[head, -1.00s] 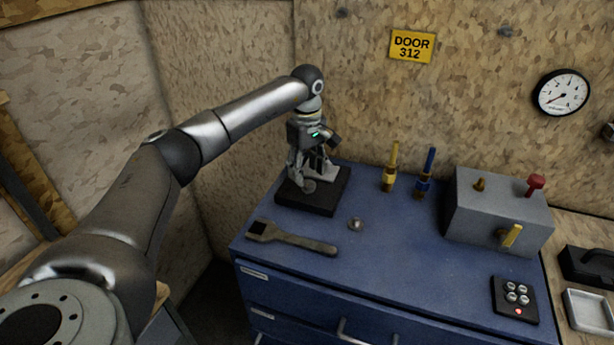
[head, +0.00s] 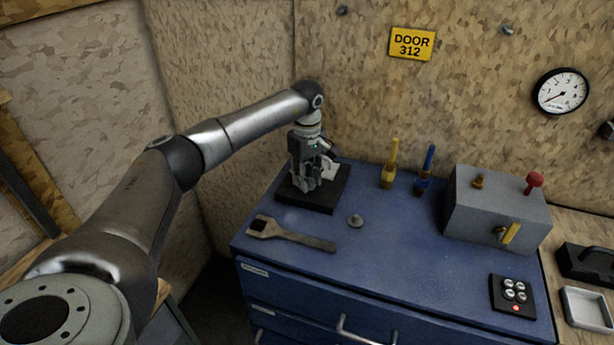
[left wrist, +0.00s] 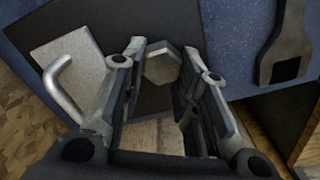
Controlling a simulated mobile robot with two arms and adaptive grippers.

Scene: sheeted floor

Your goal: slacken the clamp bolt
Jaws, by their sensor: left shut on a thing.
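The clamp stands at the back left of the blue cabinet top, on a black base plate (head: 328,200). It has a pale grey block (head: 329,170), which also shows in the left wrist view (left wrist: 70,62) beside a bent metal rod (left wrist: 62,88). The clamp bolt has a six-sided head (left wrist: 161,63) and sits between my left fingertips in the left wrist view. My left gripper (head: 305,187) points down over the base plate and is shut on the bolt head. In the head view its fingers hide the bolt. My right gripper is not in view.
Yellow (head: 389,170) and blue (head: 425,172) handled tools stand behind. A grey box (head: 495,210) and a button pad (head: 514,298) are to the right. The cabinet's middle is clear.

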